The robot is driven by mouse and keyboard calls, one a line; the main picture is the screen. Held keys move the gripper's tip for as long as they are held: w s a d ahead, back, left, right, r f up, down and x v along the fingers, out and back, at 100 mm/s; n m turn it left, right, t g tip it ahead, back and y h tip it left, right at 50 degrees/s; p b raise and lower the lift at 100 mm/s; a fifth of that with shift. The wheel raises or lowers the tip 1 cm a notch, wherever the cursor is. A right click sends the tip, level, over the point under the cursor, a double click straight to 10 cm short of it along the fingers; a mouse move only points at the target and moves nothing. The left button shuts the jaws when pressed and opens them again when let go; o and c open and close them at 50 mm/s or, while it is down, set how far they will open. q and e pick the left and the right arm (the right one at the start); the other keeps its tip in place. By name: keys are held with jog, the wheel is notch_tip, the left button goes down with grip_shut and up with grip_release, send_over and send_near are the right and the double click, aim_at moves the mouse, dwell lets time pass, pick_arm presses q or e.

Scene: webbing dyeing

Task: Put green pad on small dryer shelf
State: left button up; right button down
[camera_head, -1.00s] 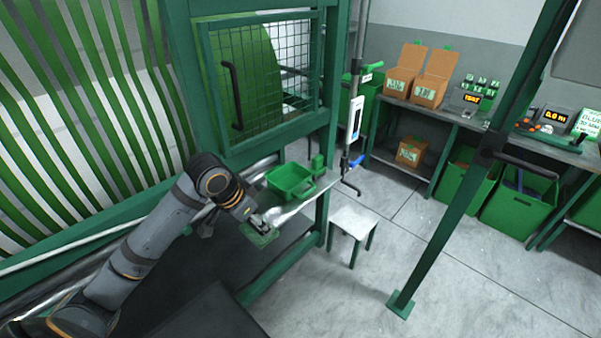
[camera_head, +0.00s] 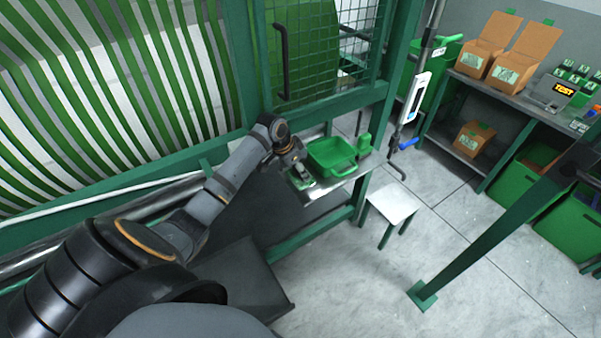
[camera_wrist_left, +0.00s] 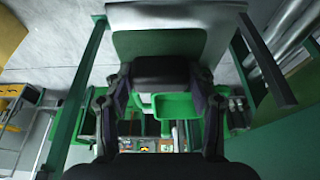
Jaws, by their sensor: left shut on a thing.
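My left gripper (camera_head: 297,172) is shut on the green pad (camera_head: 303,183) at the left end of the small metal dryer shelf (camera_head: 318,193). The pad is partly hidden by the fingers in the head view. In the left wrist view the pad (camera_wrist_left: 160,44) spreads out flat beyond the fingers, with the pale shelf (camera_wrist_left: 178,14) at the top edge. I cannot tell whether the pad touches the shelf or hangs just above it. My right gripper is not in view.
A green tray (camera_head: 332,154) stands on the shelf just right of the pad, with a small green block (camera_head: 364,143) behind it. A green mesh-windowed frame (camera_head: 330,112) rises behind. A small stool (camera_head: 393,205) and green post (camera_head: 480,235) stand to the right.

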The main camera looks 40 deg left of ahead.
aim_at(299, 175)
pick_arm(q)
jog(key=shift+w+a+f, duration=0.35)
jog(key=shift+a+f, duration=0.05)
jog(key=shift+f, duration=0.2)
notch_tip(299, 175, down, 3)
jog(key=shift+w+f+p, duration=0.1)
jog(key=shift+w+p, duration=0.05)
jog(key=shift+p, duration=0.65)
jog(key=shift+f, duration=0.25)
jog(key=o, duration=1.1)
jog(key=shift+a+r, duration=0.1)
jog(key=shift+r, duration=0.15)
jog(key=b+v, duration=0.2)
jog(key=v, duration=0.9)
jog(key=shift+s+r, duration=0.3)
jog(key=shift+r, duration=0.05)
